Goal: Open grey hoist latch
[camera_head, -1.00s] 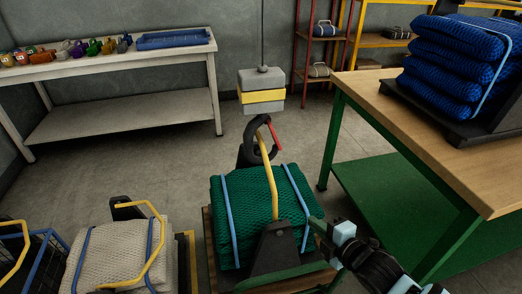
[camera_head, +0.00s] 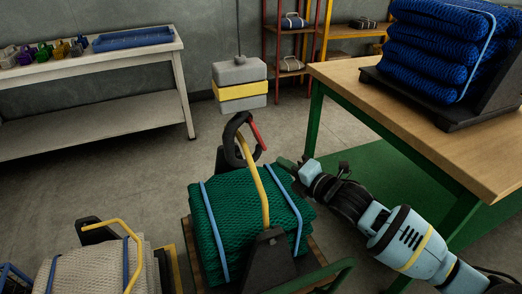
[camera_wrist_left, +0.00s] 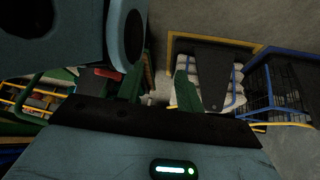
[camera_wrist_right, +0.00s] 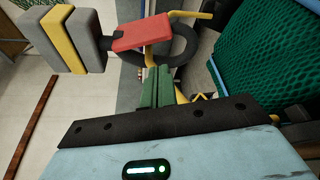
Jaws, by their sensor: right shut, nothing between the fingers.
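The grey hoist block (camera_head: 240,73) with a yellow band hangs from a cable. Below it is a black hook (camera_head: 235,140) with a red latch (camera_head: 257,135), which lies across the hook's opening side. The yellow bail (camera_head: 256,178) of the green net pack reaches up to the hook. My right gripper (camera_head: 284,162) is shut and empty, just right of and below the latch. In the right wrist view, its green fingertips (camera_wrist_right: 157,70) are together below the red latch (camera_wrist_right: 140,33); contact cannot be told. My left gripper (camera_wrist_left: 158,92) shows only in its wrist view, fingers apart and empty.
The green net pack (camera_head: 228,215) sits below the hook, with a white net pack (camera_head: 75,272) to its left. A wooden table (camera_head: 345,75) with blue nets (camera_head: 435,50) stands at the right. A bench (camera_head: 100,60) stands at the back left. Open floor lies between.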

